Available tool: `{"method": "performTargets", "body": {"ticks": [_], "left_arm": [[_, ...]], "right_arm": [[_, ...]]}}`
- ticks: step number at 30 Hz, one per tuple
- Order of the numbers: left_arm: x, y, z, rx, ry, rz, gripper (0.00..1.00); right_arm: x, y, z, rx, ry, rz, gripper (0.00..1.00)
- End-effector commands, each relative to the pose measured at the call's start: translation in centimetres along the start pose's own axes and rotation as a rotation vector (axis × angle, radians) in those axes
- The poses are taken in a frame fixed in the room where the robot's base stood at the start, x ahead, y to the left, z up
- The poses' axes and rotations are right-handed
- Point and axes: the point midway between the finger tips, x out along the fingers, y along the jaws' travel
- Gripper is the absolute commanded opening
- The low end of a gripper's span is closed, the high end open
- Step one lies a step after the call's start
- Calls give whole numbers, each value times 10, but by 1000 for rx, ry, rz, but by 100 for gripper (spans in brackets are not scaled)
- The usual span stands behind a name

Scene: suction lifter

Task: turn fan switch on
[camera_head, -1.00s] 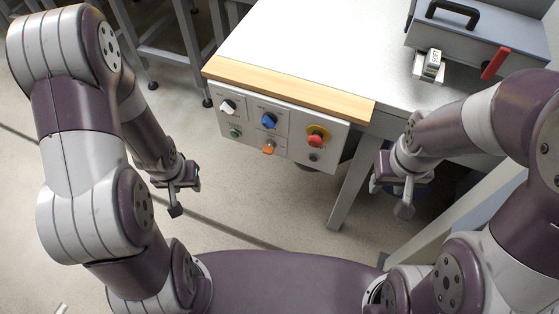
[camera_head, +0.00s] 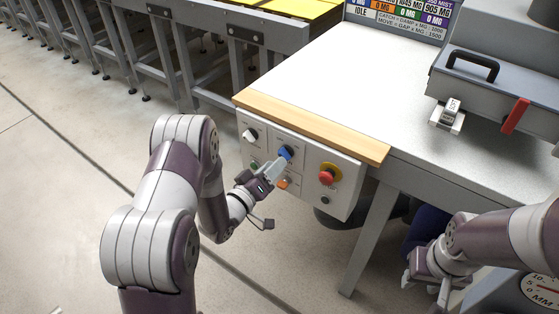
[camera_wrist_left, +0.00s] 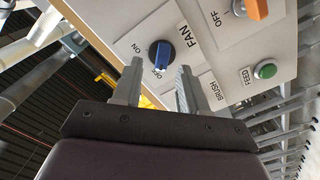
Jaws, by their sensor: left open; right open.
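The fan switch is a blue rotary knob (camera_head: 286,152) on the front control panel; it also shows in the left wrist view (camera_wrist_left: 162,54), beside the labels FAN, ON and OFF. Its pale-marked end appears to point toward OFF. My left gripper (camera_head: 276,167) is in front of the knob, and its fingers hide part of the panel. In the left wrist view the gripper's two fingers (camera_wrist_left: 158,80) are apart, with the knob just beyond and between their tips; contact cannot be told. My right gripper (camera_head: 425,284) is open and empty, low at the right, below the table.
Around the knob are a white knob (camera_head: 250,135), an orange knob (camera_head: 283,183) labelled OFF in the wrist view, and a red emergency button (camera_head: 327,176) on a yellow ring. A wooden edge (camera_head: 310,125) runs above the panel. A green button (camera_wrist_left: 265,69) sits nearby.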

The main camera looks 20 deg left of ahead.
Motion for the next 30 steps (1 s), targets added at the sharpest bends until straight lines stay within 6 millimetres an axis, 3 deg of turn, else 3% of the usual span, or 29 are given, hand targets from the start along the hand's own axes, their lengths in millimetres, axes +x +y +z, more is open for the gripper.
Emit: {"method": "performTargets", "body": {"ticks": [6,16,17,18,21,30], "left_arm": [[28,0,0,0,0,-1,43],[33,0,0,0,0,-2,43],[33,0,0,0,0,-2,39],[33,0,0,0,0,-2,26],[32,0,0,0,0,-2,0],[32,-1,0,19,0,-1,0]], "right_arm": [[-1,0,0,0,0,0,43],[-1,0,0,0,0,0,43],[-1,0,0,0,0,0,43],[-1,0,0,0,0,0,43],[-1,0,0,0,0,0,43],[1,0,0,0,0,0,43]]}}
